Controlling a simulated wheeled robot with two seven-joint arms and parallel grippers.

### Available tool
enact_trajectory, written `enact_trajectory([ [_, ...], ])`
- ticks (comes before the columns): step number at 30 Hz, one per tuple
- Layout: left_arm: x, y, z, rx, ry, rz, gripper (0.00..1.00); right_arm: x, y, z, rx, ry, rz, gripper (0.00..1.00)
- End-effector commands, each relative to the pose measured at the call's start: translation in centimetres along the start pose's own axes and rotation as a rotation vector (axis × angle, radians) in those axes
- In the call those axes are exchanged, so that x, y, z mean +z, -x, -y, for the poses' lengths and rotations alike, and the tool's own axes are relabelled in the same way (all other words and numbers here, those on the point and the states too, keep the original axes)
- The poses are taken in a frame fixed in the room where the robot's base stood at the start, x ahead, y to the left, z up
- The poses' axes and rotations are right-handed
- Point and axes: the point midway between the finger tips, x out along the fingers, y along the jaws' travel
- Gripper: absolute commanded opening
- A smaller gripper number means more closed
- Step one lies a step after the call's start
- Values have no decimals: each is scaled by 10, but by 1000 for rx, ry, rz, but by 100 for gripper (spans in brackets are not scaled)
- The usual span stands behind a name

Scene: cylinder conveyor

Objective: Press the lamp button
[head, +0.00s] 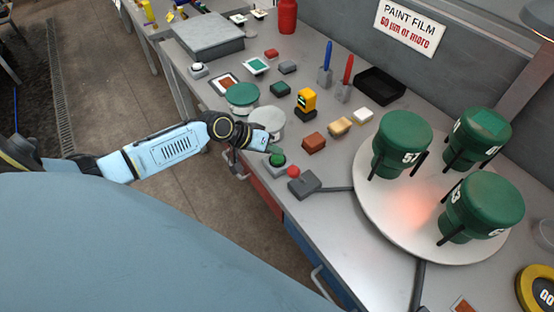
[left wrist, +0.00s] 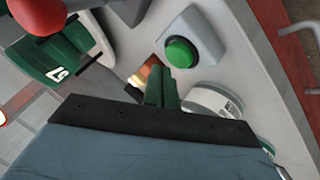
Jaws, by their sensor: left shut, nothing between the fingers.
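A round green push button (head: 277,159) sits in a grey housing near the table's front edge. In the left wrist view the green button (left wrist: 181,52) shows in its pale housing, just beyond the fingertips. My left gripper (head: 272,148) is shut and empty, close beside the green button; in the head view I cannot tell whether it touches. In the left wrist view its closed dark green fingers (left wrist: 162,88) end a little short of the button. A lamp (head: 540,18) hangs at the upper right. My right gripper is not in view.
A red-knobbed lever (head: 293,172) stands right beside the green button. A round turntable (head: 378,205) with green canisters (head: 402,140) is to the right. A white-grey can (head: 268,122), a red-brown block (head: 314,143) and a yellow device (head: 306,101) stand behind the gripper.

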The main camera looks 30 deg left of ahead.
Motion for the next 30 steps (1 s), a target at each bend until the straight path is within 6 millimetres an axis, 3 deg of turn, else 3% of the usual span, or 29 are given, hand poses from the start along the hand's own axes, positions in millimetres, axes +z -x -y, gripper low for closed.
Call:
enact_trajectory([
  [30,7,-9,6,0,0,0,0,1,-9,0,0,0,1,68],
])
